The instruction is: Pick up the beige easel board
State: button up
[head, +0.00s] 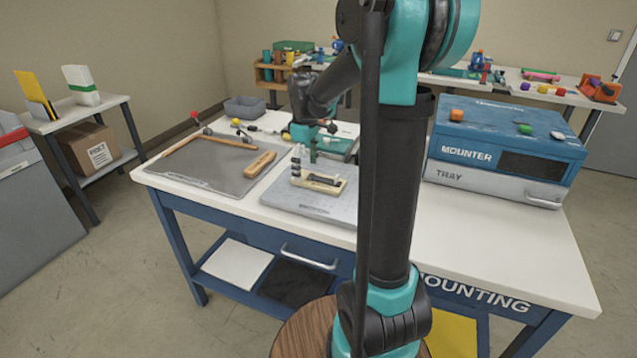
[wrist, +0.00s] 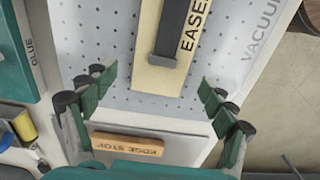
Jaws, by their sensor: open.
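The beige easel board (head: 333,186) lies flat on the grey perforated vacuum plate (head: 310,203), with a dark strip along it. In the wrist view the board (wrist: 155,78) shows at top centre, its near end visible and its far end out of frame; the lettering "EASE" shows on it. My gripper (wrist: 152,82) is open and empty, with one finger to each side of the board's near end and gaps on both sides. In the head view my gripper (head: 304,156) is beside the board's left end. I cannot tell its exact height above the plate.
A wooden edge stop (wrist: 128,145) lies close by on the grey mat (head: 206,172). A teal item marked GLUE (wrist: 15,60) is at left in the wrist view. The blue mounter (head: 505,135) stands right; the white table front (head: 470,245) is clear.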

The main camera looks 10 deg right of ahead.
notch_tip(320, 180, down, 2)
jog(key=c, duration=1.3)
jog(key=shift+o, duration=0.2)
jog(key=shift+r, duration=0.1)
